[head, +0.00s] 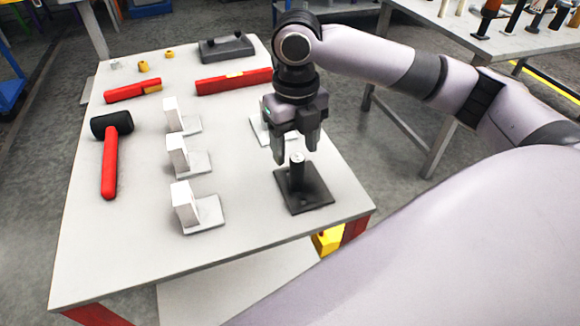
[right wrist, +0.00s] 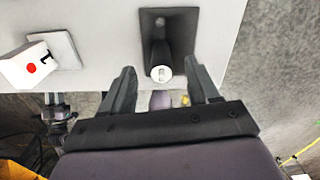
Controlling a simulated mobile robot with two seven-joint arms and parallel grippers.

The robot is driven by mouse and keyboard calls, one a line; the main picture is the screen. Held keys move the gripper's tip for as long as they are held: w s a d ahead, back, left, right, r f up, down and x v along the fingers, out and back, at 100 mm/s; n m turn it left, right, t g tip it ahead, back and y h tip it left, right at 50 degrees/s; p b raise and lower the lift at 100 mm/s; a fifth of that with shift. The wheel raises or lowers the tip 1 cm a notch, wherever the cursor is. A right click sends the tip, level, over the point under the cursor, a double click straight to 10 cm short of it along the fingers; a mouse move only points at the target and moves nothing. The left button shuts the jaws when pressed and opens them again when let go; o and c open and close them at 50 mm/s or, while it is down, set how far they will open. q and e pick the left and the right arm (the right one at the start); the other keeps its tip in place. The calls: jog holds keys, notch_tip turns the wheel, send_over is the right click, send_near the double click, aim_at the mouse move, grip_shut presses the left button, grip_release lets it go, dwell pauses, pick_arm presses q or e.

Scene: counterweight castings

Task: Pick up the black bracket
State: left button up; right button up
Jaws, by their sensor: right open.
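The black bracket (head: 306,196) stands near the right edge of the light table, a flat square base with an upright part and a pale round top. My right gripper (head: 294,157) is open and points down just above it, its fingers around or beside the upright's top. In the right wrist view the bracket (right wrist: 160,48) stands ahead of the open fingers (right wrist: 160,88), its pale top between their tips. I see no clear contact. My left gripper does not show in the head view.
Three white brackets (head: 184,206) stand in a row on the left; a white piece (head: 259,129) is partly hidden behind my right gripper. A red-handled mallet (head: 109,160), red bars (head: 234,81) and a dark block (head: 226,49) lie farther off. The front left of the table is clear.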

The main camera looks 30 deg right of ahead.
aim_at(297, 172)
jog(key=f, duration=0.4)
jog(key=s+f, duration=0.1)
jog(key=f, duration=0.1)
jog(key=shift+f, duration=0.4)
jog(key=shift+w+r, duration=0.1)
grip_shut()
